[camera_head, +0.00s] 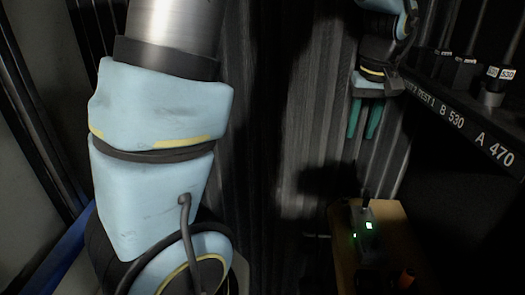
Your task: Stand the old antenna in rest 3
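My gripper (362,135) hangs pointing down in front of the ribbed wall, its two green fingers apart with nothing seen between them. Dark upright rods stand in holders above the rail; the nearest has a 530 tag (507,74). I cannot tell which rod, if any, is the old antenna. Rest 3 cannot be singled out.
Below my gripper, a dark device (370,240) with green lights and a short dark stub on top stands on a wooden surface (393,217). A small orange part (407,279) is beside it. My arm fills the left. The lower right is very dark.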

